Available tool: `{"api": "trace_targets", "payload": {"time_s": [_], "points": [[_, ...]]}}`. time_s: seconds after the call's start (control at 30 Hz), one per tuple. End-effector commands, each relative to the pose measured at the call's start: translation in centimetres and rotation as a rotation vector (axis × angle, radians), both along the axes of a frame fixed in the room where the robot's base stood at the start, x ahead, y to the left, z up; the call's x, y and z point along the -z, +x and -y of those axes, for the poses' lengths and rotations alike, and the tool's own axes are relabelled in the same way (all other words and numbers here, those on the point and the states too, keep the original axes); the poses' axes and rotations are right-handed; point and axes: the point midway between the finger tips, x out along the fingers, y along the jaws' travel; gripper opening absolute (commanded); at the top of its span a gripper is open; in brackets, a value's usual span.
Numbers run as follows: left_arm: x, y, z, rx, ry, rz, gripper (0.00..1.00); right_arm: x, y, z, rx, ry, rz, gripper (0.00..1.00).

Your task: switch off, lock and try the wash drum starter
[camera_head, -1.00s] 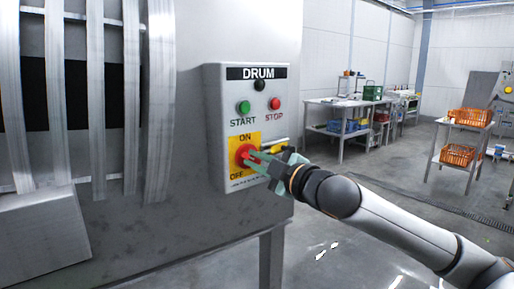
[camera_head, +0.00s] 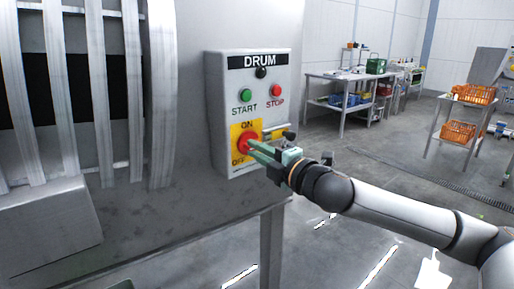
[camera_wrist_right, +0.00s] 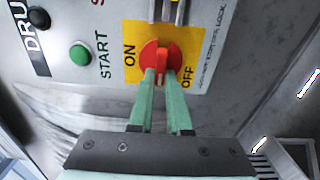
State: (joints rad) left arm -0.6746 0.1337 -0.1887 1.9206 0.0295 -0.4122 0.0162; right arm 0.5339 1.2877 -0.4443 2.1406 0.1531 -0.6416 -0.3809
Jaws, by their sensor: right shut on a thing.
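The wash drum starter (camera_head: 221,120) is a grey box labelled DRUM on the side of the machine. It has a green START button (camera_head: 246,95), a red STOP button (camera_head: 276,90) and a black knob (camera_head: 261,72). Below, a red rotary switch (camera_wrist_right: 150,50) sits on a yellow ON/OFF plate (camera_wrist_right: 133,35). My right gripper (camera_head: 253,148) is shut on its handle with green fingers. In the right wrist view the raised red bar shows between the fingertips (camera_wrist_right: 161,78). A yellow piece with grey metal (camera_head: 278,132) is right of the switch; a padlock cannot be made out clearly. My left gripper is out of view.
The slatted metal machine (camera_head: 110,215) fills the left side. A workbench (camera_head: 340,82) with bins stands at the back, and a cart (camera_head: 440,110) with orange crates (camera_head: 458,132) stands at the right. The floor between is open.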

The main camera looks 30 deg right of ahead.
Motion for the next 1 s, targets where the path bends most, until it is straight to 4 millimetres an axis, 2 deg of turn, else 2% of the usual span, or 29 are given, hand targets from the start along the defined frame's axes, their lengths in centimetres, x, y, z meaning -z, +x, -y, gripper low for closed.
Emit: {"api": "trace_targets", "payload": {"time_s": [0.37, 0.4, 0.67, 1.0], "points": [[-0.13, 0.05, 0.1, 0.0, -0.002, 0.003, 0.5, -0.08, 0.02, 0.13, 0.003, -0.011, 0.003, 0.0], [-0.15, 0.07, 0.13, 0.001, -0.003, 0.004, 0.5, -0.09, 0.02, 0.13, 0.003, -0.011, 0.003, 0.17], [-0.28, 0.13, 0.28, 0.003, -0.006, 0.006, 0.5, -0.05, 0.02, 0.08, 0.002, -0.009, 0.002, 0.46], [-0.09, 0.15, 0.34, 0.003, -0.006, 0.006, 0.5, 0.12, -0.28, 0.12, 0.002, -0.007, 0.001, 0.46]]}}
